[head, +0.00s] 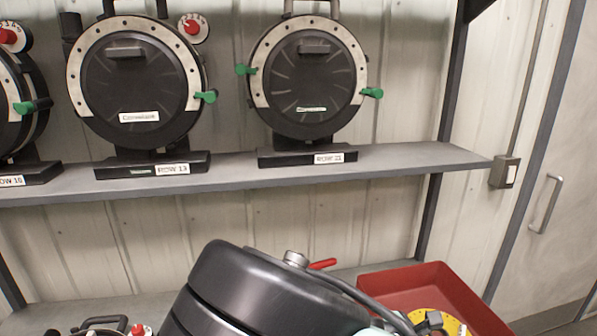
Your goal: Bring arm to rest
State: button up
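Several round black seed meters with pale rims and green latches stand upright on the grey shelf (235,176). The middle meter (130,85) sits above a ROW 13 label. The right meter (308,80) sits on its own labelled base, whose number is hard to read. Another meter (12,100) is cut off at the left edge. My gripper is not in view. A large dark rounded body with a cable fills the bottom middle; I cannot tell if it is part of my arm.
A red tray (455,290) holding a yellow round part (437,321) is at lower right, partly hidden. Red knobs (192,27) sit beside some meters. A door with a handle (546,204) is at right. The shelf is bare right of the right meter.

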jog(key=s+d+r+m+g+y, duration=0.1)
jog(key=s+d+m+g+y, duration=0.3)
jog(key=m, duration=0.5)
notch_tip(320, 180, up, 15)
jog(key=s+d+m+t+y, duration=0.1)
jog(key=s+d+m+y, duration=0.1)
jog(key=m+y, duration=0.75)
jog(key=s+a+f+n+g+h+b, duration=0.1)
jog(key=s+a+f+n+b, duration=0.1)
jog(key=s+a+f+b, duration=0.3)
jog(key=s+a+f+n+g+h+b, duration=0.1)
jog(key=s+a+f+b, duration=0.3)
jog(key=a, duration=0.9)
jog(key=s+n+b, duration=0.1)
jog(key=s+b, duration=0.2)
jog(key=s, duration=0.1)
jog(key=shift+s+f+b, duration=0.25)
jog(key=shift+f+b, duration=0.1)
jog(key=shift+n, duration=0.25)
